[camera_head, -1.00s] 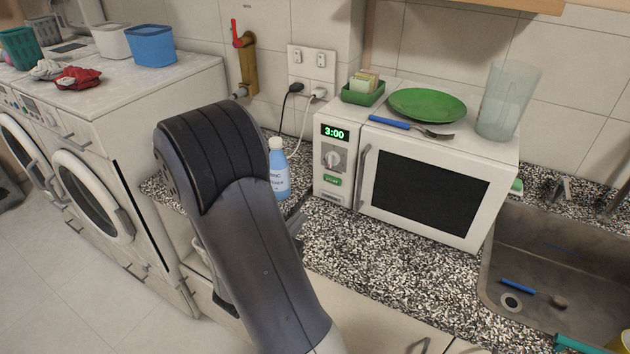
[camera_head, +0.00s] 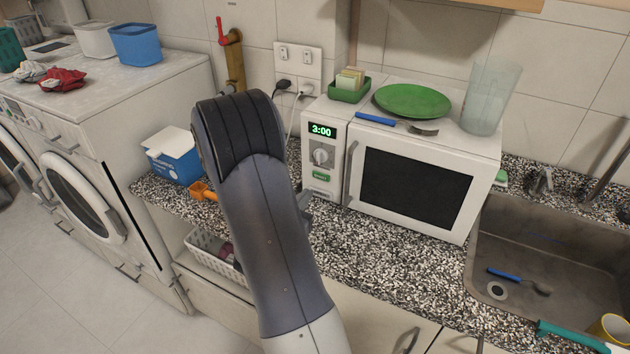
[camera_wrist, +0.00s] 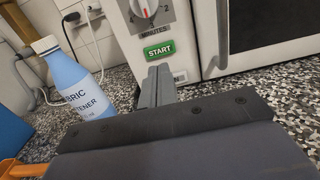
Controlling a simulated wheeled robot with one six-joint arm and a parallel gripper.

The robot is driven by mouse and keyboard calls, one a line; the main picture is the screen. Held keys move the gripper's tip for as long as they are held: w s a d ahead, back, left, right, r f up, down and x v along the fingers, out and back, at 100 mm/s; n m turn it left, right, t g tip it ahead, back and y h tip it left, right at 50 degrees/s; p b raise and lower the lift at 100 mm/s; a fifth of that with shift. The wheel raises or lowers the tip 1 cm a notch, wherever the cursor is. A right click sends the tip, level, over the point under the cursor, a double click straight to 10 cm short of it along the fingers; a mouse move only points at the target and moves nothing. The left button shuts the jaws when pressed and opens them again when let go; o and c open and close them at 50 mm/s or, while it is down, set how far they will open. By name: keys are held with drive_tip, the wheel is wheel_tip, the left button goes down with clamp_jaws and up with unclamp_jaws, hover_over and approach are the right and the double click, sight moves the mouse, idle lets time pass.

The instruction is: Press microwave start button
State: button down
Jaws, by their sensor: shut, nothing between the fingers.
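The white microwave (camera_head: 325,165) stands on the speckled counter, its display reading 3:00. Its green START button (camera_head: 321,177) is low on the control panel, below the dial (camera_head: 320,156). In the wrist view the START button (camera_wrist: 158,50) shows clearly under the MINUTES dial (camera_wrist: 146,8). My gripper (camera_wrist: 157,72) is shut and empty, its fingertips appearing just below the button in that view. I cannot tell whether they touch the panel. In the head view my arm hides most of the gripper (camera_head: 305,198), in front of the microwave's lower left corner.
A blue softener bottle (camera_wrist: 75,78) stands left of my gripper. A blue box (camera_head: 172,160) and an orange scoop (camera_head: 203,191) are left of my arm. A plate (camera_head: 412,100), fork and cup (camera_head: 486,98) sit on the microwave. The sink (camera_head: 530,255) is at right.

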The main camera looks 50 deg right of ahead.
sight(320, 176)
drive_tip(key=p+x, duration=0.1)
drive_tip(key=x, duration=0.4)
drive_tip(key=shift+d+r, duration=0.1)
drive_tip(key=shift+d, duration=0.05)
drive_tip(key=shift+w+d+p, duration=0.15)
drive_tip(key=shift+d+p, duration=0.15)
drive_tip(key=shift+d, duration=0.1)
drive_tip(key=shift+w+d+f+b, duration=0.1)
drive_tip(key=shift+d+f+b, duration=0.1)
drive_tip(key=shift+d+b, duration=0.25)
drive_tip(key=shift+b, duration=0.35)
drive_tip(key=shift+w+d+r, duration=0.1)
drive_tip(key=shift+r, duration=0.25)
